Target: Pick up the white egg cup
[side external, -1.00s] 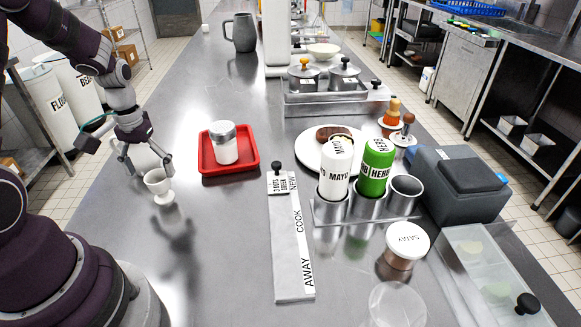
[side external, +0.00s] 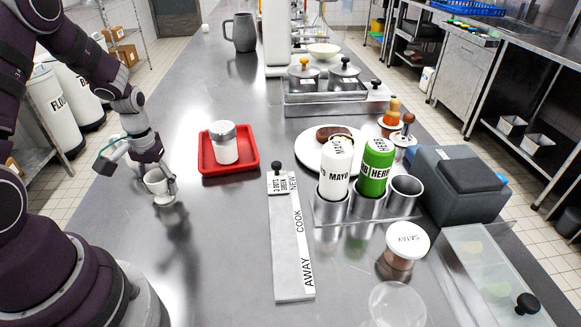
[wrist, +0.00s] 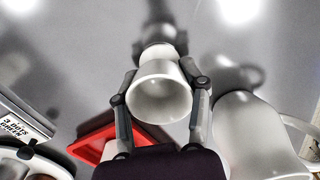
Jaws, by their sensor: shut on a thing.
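The white egg cup (side external: 155,184) is upright at the left side of the steel counter, left of the red tray. My gripper (side external: 161,186) is shut on it, with a finger on either side of the cup. In the wrist view the cup's round open bowl (wrist: 160,97) sits between the two fingers of my gripper (wrist: 160,84), its stem and foot beyond. The cup looks empty. I cannot tell whether its foot is clear of the counter.
A red tray (side external: 252,168) with a grey-lidded white jar (side external: 223,146) stands to the right. A label rail (side external: 290,260), a plate (side external: 305,160) and a bottle holder (side external: 333,209) lie farther right. The counter in front of the cup is clear.

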